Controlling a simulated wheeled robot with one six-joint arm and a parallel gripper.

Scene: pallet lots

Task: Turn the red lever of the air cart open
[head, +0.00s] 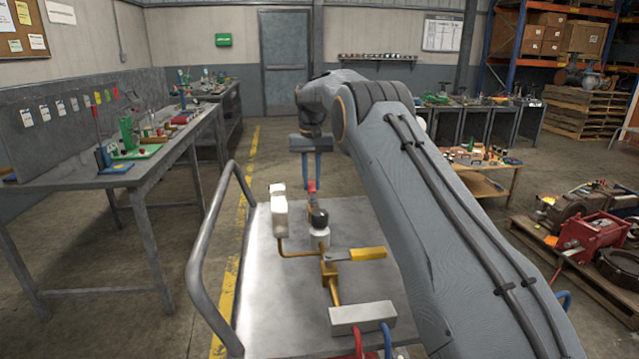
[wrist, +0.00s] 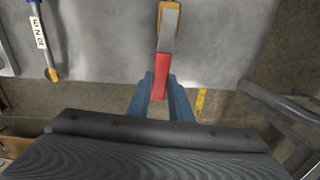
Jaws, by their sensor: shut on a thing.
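The air cart (head: 270,300) has a bare metal top with valve fittings on it. Its red lever (wrist: 159,76) runs from a brass-coloured body (wrist: 176,8) along a grey stem to a red grip. In the head view only a small bit of red (head: 311,186) shows at my fingertips. My gripper (wrist: 160,88) has blue fingers, one on each side of the red grip, and is shut on it. In the head view my gripper (head: 312,180) points down over the far part of the cart. The lever's base is largely hidden there behind the fittings.
A yellow lever (head: 368,254), a black knob (head: 319,217), a cream block (head: 280,215) and a grey block (head: 362,317) stand on the cart. A tubular rail (head: 203,250) edges its left side. A workbench (head: 120,175) stands left; a loaded pallet (head: 590,265) lies right.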

